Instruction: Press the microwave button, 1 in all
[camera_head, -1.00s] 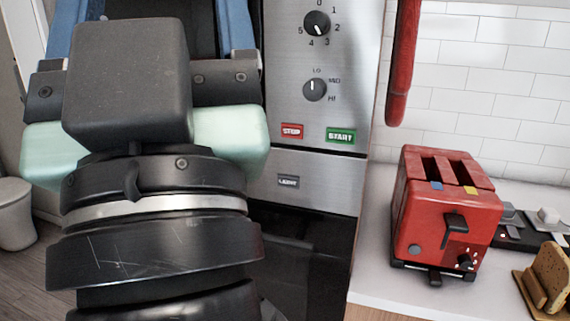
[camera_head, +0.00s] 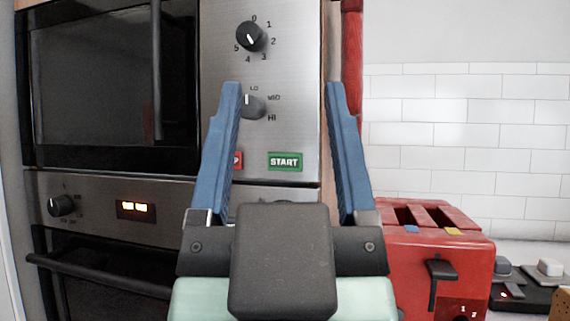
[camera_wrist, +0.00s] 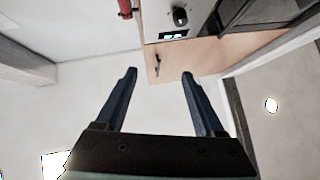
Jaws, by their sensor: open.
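The microwave (camera_head: 110,85) is built into a tall cabinet at the left of the head view, with its control panel (camera_head: 290,60) to the right of its dark door. The panel has a timer knob (camera_head: 251,37), a power knob (camera_head: 254,105) and a green START button (camera_head: 285,161). The red STOP button (camera_head: 238,160) is mostly hidden behind my left finger. My gripper (camera_head: 283,95) is open and empty in front of the panel, with the START button showing between its blue fingers. The wrist view shows the gripper (camera_wrist: 160,75) open too; no button can be made out there.
A red toaster (camera_head: 425,260) stands on the counter to the right, close behind my gripper's right side. An oven (camera_head: 110,235) with a handle and a lit display is below the microwave. A red upright handle (camera_head: 352,50) is right of the panel.

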